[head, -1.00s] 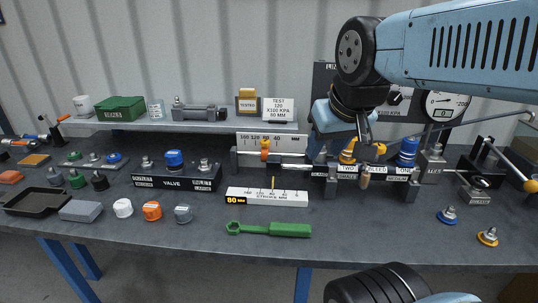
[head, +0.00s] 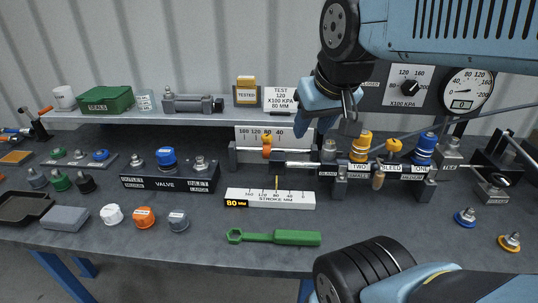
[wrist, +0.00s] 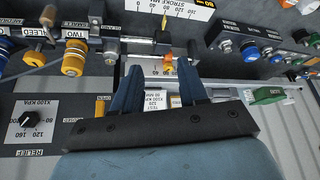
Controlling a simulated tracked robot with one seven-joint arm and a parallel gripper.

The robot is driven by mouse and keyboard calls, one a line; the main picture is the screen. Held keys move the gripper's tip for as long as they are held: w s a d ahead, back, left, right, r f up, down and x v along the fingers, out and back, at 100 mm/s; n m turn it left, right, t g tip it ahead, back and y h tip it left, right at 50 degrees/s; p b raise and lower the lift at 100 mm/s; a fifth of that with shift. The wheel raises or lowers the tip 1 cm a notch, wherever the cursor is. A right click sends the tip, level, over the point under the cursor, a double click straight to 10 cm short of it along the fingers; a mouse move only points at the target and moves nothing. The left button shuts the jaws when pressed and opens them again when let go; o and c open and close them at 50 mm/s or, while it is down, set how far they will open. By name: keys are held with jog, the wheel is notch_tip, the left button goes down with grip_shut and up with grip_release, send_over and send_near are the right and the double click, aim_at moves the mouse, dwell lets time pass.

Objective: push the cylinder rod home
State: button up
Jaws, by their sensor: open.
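The cylinder (head: 246,155) lies across the middle of the bench, in front of a scale board. Its silver rod (head: 296,164) reaches right toward the valve block. An orange marker (head: 266,147) stands on the cylinder; it also shows in the wrist view (wrist: 168,60). My gripper (head: 336,128) points down, above and right of the rod's right end, and looks apart from it. In the wrist view my gripper (wrist: 162,70) has its two blue fingers spread with nothing between them. The cylinder lies beyond the fingertips there. The rod's right end is hard to make out.
A block with yellow (head: 361,145) and blue (head: 424,148) couplers stands right of the rod, with a hose above it. A white stroke scale (head: 270,198) and a green wrench (head: 275,237) lie in front. The shelf (head: 140,118) behind holds signs and boxes.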

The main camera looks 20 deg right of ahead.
jog(key=o, duration=0.3)
jog(key=shift+w+a, duration=0.1)
jog(key=shift+w, duration=0.15)
jog(key=shift+o, duration=0.9)
jog(key=shift+w+n, duration=0.4)
jog(key=shift+o, duration=1)
jog(key=w, duration=0.1)
jog(key=w+n+g, duration=0.1)
jog(key=shift+w+d+f+n+h, duration=0.1)
jog(key=shift+w+d+n+h, duration=0.2)
jog(key=shift+w+d, duration=0.1)
jog(key=n+g+h, duration=0.4)
jog(key=n+g, duration=0.2)
jog(key=n, duration=0.5)
send_near(277, 155)
jog(key=x, duration=1.2)
jog(key=shift+f, duration=0.1)
jog(key=shift+c, duration=0.4)
jog(key=c, duration=1.3)
jog(key=shift+c, duration=0.2)
